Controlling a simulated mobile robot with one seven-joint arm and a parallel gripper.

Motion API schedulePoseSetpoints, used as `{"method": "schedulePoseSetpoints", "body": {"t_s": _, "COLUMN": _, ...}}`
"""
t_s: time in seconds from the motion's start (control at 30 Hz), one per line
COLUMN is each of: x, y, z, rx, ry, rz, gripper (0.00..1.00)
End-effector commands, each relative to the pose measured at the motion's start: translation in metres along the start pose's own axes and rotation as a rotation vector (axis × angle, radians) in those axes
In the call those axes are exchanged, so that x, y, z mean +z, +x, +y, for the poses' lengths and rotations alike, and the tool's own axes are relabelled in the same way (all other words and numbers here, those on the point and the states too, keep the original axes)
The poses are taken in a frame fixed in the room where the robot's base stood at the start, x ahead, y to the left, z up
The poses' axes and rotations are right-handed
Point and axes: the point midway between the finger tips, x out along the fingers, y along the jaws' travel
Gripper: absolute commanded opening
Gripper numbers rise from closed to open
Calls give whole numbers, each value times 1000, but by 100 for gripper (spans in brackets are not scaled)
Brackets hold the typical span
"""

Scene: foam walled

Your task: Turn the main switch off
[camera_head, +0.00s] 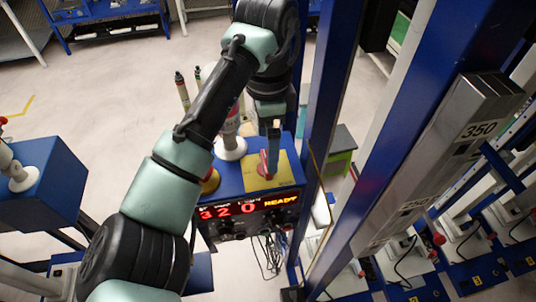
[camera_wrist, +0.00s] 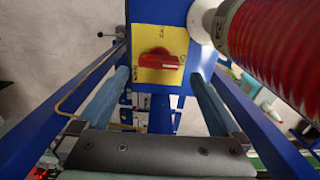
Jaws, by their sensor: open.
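The main switch is a red rotary handle (camera_head: 263,164) on a yellow plate (camera_head: 287,174), on top of a blue control box. In the wrist view the red handle (camera_wrist: 160,60) lies roughly crosswise on the yellow plate (camera_wrist: 144,34). The small plate markings are too blurred to read. My gripper (camera_head: 274,134) points down just over the switch in the head view. In the wrist view my gripper (camera_wrist: 160,80) is open, one finger left and one right of the handle, with nothing between them. I cannot tell whether the fingertips touch the plate.
A red-and-white column (camera_wrist: 255,45) stands close right of the switch in the wrist view. The box front has a red display (camera_head: 240,208) reading 320 and READY. A blue post (camera_head: 325,90) rises close to the right. Cables (camera_head: 268,252) hang below.

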Motion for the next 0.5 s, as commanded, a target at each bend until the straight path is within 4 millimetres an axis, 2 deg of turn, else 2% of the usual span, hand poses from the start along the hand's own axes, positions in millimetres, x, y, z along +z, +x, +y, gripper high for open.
{"method": "schedulePoseSetpoints", "body": {"t_s": 0.03, "x": -1, "y": 12, "z": 1, "rx": 4, "ry": -1, "rz": 5, "gripper": 100}}
{"method": "schedulePoseSetpoints", "body": {"t_s": 0.1, "x": -1, "y": 23, "z": 1, "rx": 3, "ry": 0, "rz": 3, "gripper": 100}}
{"method": "schedulePoseSetpoints", "body": {"t_s": 0.3, "x": 1, "y": 40, "z": 0, "rx": -1, "ry": -3, "rz": 0, "gripper": 100}}
{"method": "schedulePoseSetpoints", "body": {"t_s": 0.5, "x": 0, "y": 46, "z": 0, "rx": -1, "ry": -1, "rz": 0, "gripper": 100}}
